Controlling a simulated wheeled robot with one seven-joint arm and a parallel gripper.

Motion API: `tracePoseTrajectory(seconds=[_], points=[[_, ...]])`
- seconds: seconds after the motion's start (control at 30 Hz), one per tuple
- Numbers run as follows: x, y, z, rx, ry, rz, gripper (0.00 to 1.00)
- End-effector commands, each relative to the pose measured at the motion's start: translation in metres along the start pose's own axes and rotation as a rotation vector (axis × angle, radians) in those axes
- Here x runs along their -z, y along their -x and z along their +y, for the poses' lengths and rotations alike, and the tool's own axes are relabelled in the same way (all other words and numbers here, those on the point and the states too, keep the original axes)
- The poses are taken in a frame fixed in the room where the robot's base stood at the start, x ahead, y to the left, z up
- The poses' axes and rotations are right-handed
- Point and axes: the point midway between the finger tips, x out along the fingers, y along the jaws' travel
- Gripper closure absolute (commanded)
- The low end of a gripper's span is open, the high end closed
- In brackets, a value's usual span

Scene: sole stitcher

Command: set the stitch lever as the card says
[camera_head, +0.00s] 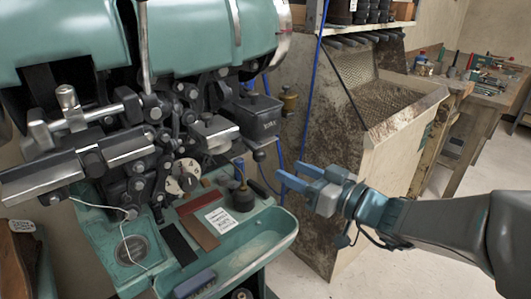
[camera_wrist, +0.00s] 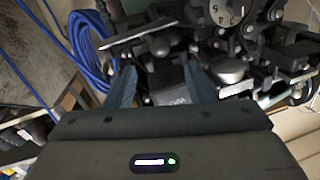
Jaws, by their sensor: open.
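The green sole stitcher (camera_head: 190,50) fills the left of the head view. A small white card (camera_head: 222,221) with print too small to read lies on its green tray. A pale dial plate (camera_head: 174,187) sits low among the metal parts, and a round numbered dial (camera_wrist: 228,12) shows at the top of the wrist view. I cannot tell for sure which part is the stitch lever. My gripper (camera_head: 292,174) is open and empty, right of the machine and apart from it; its blue fingers also show in the wrist view (camera_wrist: 161,80).
A grimy cabinet (camera_head: 310,125) stands behind my gripper. Blue hose (camera_wrist: 88,42) hangs beside the machine. A workbench (camera_head: 484,92) with tools is far right.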

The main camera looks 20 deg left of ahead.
Motion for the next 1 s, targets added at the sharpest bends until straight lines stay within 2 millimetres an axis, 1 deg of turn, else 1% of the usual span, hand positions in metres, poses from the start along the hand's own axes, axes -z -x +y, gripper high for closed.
tracePoseTrajectory(seconds=[0.03,0.2,0.3,0.43,0.6,0.9,0.93,0.97,1.0], points=[[0.001,-0.012,-0.001,0.006,-0.004,-0.002,0.51],[0.001,-0.049,-0.002,0.004,-0.005,-0.002,0.51],[0.001,-0.068,-0.001,0.003,-0.005,-0.002,0.51],[0.001,-0.086,-0.001,0.002,-0.004,-0.002,0.51],[0.0,-0.098,-0.001,0.002,-0.003,-0.002,0.51],[0.0,-0.101,0.0,0.0,-0.002,-0.001,0.51],[0.0,-0.101,0.0,0.0,-0.002,-0.001,0.54],[0.0,-0.101,0.0,0.0,-0.002,-0.001,0.62],[0.0,-0.101,0.0,0.0,-0.002,-0.001,0.74]])
